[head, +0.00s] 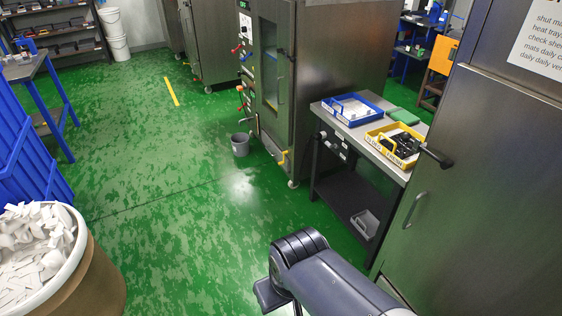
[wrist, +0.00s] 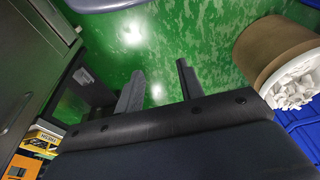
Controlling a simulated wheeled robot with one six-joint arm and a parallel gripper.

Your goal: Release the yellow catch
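A small yellow catch (head: 282,156) shows in the head view, low on the front right edge of the tall steel cabinet (head: 325,65) with a glass door. It is small, and I cannot tell its exact position. My gripper (wrist: 160,70) shows in the wrist view with its two fingers apart and nothing between them, above green floor. In the head view only my arm shows at the bottom, well in front of the cabinet; the gripper itself is hidden or out of frame there. The catch is not seen in the wrist view.
A steel table (head: 350,132) with a blue tray (head: 374,100) and a yellow tray (head: 413,154) stands right of the cabinet. A grey bucket (head: 240,144) sits at its foot. A drum of white pieces (head: 88,270) is at lower left. Green floor between is clear.

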